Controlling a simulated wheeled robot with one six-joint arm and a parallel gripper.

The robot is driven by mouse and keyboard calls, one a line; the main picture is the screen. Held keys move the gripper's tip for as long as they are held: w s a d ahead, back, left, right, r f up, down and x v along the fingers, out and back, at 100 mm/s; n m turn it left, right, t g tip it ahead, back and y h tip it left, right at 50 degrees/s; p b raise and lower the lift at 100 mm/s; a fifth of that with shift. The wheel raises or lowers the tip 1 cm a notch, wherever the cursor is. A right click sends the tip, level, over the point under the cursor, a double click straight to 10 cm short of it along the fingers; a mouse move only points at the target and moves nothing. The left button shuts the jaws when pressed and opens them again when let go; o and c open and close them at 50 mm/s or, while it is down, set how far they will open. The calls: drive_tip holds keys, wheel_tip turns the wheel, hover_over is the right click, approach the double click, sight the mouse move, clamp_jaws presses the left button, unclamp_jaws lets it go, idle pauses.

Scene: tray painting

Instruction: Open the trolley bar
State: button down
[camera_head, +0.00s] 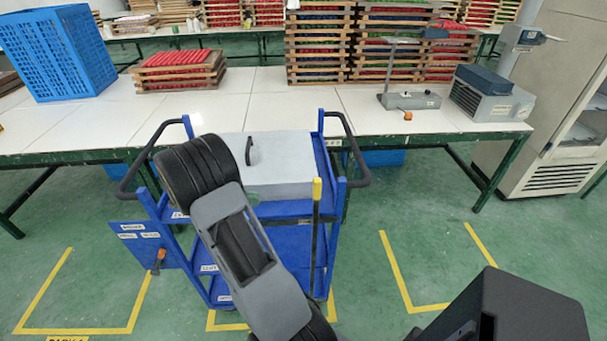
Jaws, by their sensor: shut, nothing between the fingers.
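The blue trolley (333,232) stands in front of the long table, with a black curved handle at each side. A thin upright bar (315,235) with a yellow top end stands at its near right side, close to the right post. I take this to be the trolley bar. My grey and black arm crosses the trolley's left and middle from the bottom of the view, hiding part of its front and shelves. I cannot make out my gripper's fingers; they are not visible past the arm.
A pale grey box (285,160) with a dark handle sits on the trolley. A blue labelled panel (140,247) hangs at its left. The white table (235,105) behind holds a blue crate (57,50) and stacked trays.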

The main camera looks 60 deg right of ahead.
drive_tip(key=s+d+g+h+p, duration=0.1)
drive_tip(key=s+d+p, duration=0.2)
drive_tip(key=s+d, duration=0.7)
drive_tip(key=shift+s+r+n+g, duration=0.3)
drive_tip(key=shift+s+r+n, duration=0.05)
drive_tip(key=shift+r+n, duration=0.05)
